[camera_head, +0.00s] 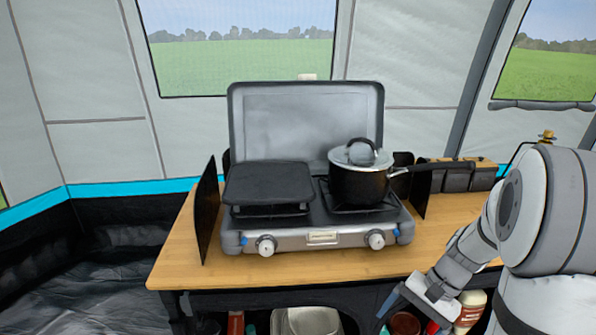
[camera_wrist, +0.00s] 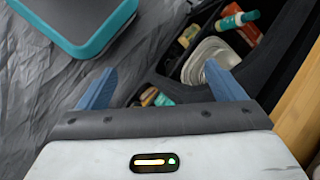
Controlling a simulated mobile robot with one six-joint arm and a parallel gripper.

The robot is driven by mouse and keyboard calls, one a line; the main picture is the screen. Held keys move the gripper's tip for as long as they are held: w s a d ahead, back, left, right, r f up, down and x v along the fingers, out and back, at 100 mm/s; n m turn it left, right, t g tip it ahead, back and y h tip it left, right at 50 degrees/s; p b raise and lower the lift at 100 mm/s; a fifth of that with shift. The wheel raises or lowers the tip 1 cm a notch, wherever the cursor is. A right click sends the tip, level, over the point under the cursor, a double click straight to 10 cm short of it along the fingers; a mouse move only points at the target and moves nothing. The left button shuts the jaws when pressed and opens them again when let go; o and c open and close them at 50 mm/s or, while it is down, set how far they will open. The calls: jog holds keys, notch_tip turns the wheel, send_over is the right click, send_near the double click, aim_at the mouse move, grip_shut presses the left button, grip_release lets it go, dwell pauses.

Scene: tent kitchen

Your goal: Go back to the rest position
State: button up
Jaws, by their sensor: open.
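My gripper (camera_head: 391,305) hangs low at the right front edge of the wooden table in the head view, pointing down and left. In the wrist view its two blue fingers (camera_wrist: 160,86) stand wide apart with nothing between them. My arm is bent at the right side of the head view. The wrist view looks down on the dark floor and the storage under the table.
A camping stove (camera_head: 290,240) with raised lid stands on the wooden table (camera_head: 300,268). A lidded pot (camera_head: 358,184) sits on its right burner, a black griddle (camera_head: 268,183) on its left. Metal bowls (camera_head: 307,321) and bottles (camera_head: 469,308) are below. A teal-rimmed box (camera_wrist: 85,25) lies near.

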jog(key=s+a+r+n+t+h+p, duration=0.1)
jog(key=s+a+r+n+p, duration=0.1)
jog(key=r, duration=0.5)
jog(key=s+a+r+n+t+h+p, duration=0.1)
jog(key=s+a+r+n+h+p, duration=0.1)
jog(key=r, duration=0.5)
jog(key=s+a+r+n+t+h+p, duration=0.2)
jog(key=s+a+r+n+p, duration=0.1)
jog(key=s+r+p, duration=0.3)
jog(key=shift+a+r+n+p, duration=0.3)
jog(key=shift+a+r+n, duration=0.05)
jog(key=shift+r+n, duration=0.15)
